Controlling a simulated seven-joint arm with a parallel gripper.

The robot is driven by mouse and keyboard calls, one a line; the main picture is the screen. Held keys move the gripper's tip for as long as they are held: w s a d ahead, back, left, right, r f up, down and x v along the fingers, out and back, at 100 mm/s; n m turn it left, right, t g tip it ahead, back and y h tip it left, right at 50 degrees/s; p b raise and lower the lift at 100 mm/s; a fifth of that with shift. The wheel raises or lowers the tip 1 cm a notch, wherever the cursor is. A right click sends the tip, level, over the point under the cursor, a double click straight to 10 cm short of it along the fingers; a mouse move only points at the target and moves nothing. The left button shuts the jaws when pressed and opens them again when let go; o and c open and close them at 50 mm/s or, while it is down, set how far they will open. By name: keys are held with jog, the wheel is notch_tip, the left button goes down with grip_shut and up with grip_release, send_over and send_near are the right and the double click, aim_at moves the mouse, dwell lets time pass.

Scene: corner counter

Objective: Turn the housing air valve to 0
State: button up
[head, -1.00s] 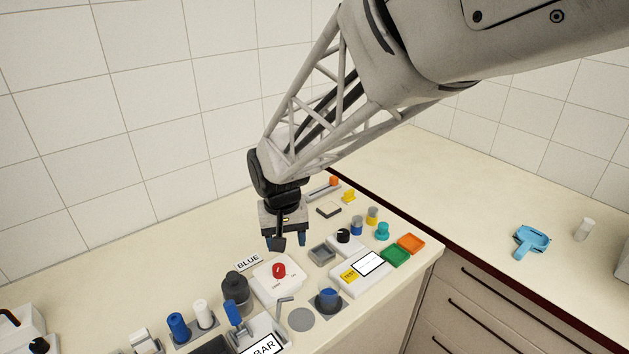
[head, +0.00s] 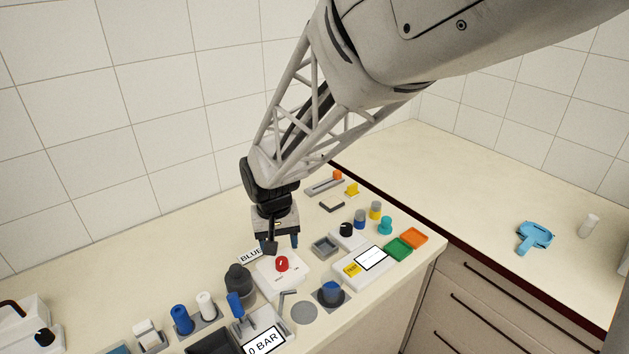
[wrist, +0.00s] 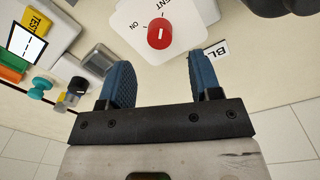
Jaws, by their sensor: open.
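A red round knob (head: 282,264) with a white line sits on a white plate (head: 272,283) beside the "BLUE" label. No 0 mark is readable there. My gripper (head: 283,245) is open and empty, just behind and above the knob in the head view. In the wrist view my gripper (wrist: 161,75) shows two blue fingers spread apart, with the knob beyond the gap. I see no contact.
A blue-handled device (head: 236,304) with a "0 BAR" display (head: 264,342) is in front.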

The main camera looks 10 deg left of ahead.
aim_at(281, 260)
jog(key=shift+d+f, duration=0.1)
jog(key=shift+f, duration=2.75)
jog(key=c, duration=0.9)
